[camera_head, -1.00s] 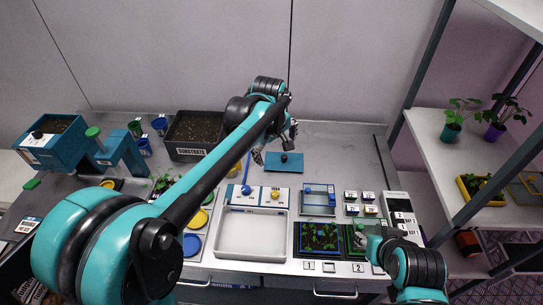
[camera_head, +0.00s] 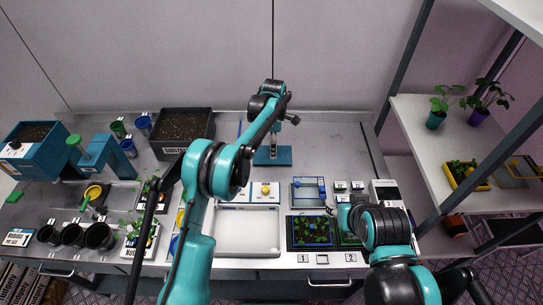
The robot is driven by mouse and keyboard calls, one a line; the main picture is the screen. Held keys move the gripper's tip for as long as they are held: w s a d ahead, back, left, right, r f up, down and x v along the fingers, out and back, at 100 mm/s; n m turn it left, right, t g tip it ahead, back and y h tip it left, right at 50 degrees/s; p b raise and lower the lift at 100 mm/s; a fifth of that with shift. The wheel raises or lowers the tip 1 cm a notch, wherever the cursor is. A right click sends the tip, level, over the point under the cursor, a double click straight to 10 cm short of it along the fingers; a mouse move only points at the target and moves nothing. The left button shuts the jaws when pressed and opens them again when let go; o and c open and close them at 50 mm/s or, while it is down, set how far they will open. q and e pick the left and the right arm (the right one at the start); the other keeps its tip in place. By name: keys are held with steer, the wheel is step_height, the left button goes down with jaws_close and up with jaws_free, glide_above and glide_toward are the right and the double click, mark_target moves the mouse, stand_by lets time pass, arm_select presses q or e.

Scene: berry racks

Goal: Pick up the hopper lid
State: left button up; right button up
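The hopper lid looks to be the flat blue plate (camera_head: 283,160) lying on the back middle of the bench. My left arm reaches over the bench, and my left gripper (camera_head: 274,146) is at the plate's middle, where the dark knob was visible earlier. The gripper hides the knob, so I cannot tell whether its fingers are closed on it. The blue hopper (camera_head: 35,160) stands at the far left with dark soil showing in its open top. My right gripper (camera_head: 332,208) is low over the right side, beside the seedling tray; its fingers are too small to read.
A black substrate bin (camera_head: 185,153) stands left of the plate. An empty white tray (camera_head: 247,253) and a dark seedling tray (camera_head: 311,244) lie in front. A shelf rack with potted plants (camera_head: 436,119) stands at the right. The bench right of the plate is clear.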

mark_target(262, 157)
arm_select(q)
step_height(262, 157, down, 5)
steer(key=shift+a+r+b, duration=0.1)
steer(key=shift+a+b, duration=0.05)
steer(key=shift+b, duration=0.4)
steer(key=shift+r, duration=0.1)
steer(key=c, duration=1.3)
steer(key=shift+s+r, duration=0.1)
steer(key=shift+s, duration=0.15)
steer(key=c, duration=0.4)
steer(key=shift+c, duration=1.1)
